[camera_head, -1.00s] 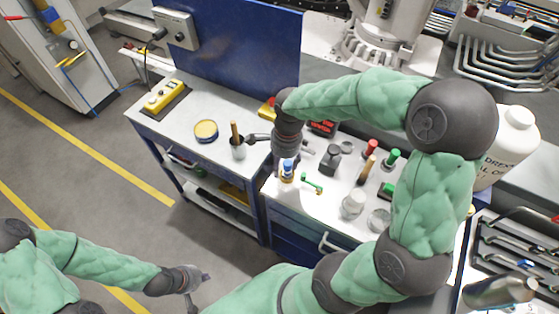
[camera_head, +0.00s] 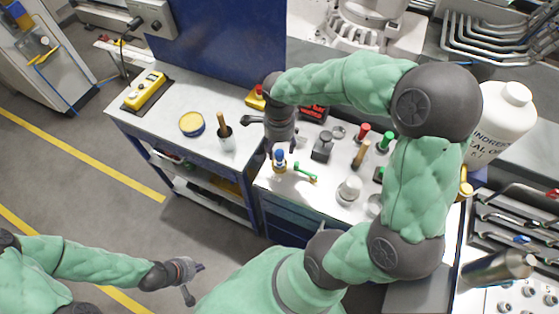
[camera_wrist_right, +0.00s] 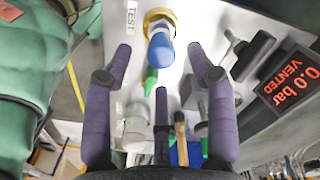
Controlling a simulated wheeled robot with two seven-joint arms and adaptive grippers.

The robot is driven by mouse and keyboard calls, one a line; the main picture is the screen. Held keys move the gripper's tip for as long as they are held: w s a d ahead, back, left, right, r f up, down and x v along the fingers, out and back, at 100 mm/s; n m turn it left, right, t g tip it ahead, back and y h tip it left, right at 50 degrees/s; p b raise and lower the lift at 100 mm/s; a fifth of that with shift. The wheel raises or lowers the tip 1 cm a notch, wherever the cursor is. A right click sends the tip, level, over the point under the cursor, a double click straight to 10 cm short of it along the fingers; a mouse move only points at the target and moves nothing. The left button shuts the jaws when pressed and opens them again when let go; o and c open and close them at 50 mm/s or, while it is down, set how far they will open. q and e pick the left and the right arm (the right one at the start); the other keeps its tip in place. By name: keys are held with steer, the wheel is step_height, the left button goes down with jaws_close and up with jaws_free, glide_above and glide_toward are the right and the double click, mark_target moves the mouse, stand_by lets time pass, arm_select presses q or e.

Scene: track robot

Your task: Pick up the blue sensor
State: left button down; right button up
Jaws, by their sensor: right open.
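The blue sensor (camera_head: 280,160) stands upright on the white cabinet top near its left front corner, with a blue cap and a brass-coloured base. In the right wrist view the sensor (camera_wrist_right: 160,48) lies ahead, between the lines of my two outer fingers. My right gripper (camera_head: 280,147) is open just behind and above it, fingers pointing down.
A green part (camera_head: 305,173), a dark block (camera_head: 322,147), a white jar (camera_head: 348,190) and red- and green-topped items stand close to the right. A cup with a wooden handle (camera_head: 225,140) stands left on the neighbouring cart. A display (camera_wrist_right: 292,80) reads VENTED 0.0 bar.

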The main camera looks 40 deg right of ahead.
mark_target(279, 152)
steer(key=shift+f+b, duration=0.4)
steer(key=shift+f, duration=1.55)
jaws_close()
steer(key=shift+r, duration=0.15)
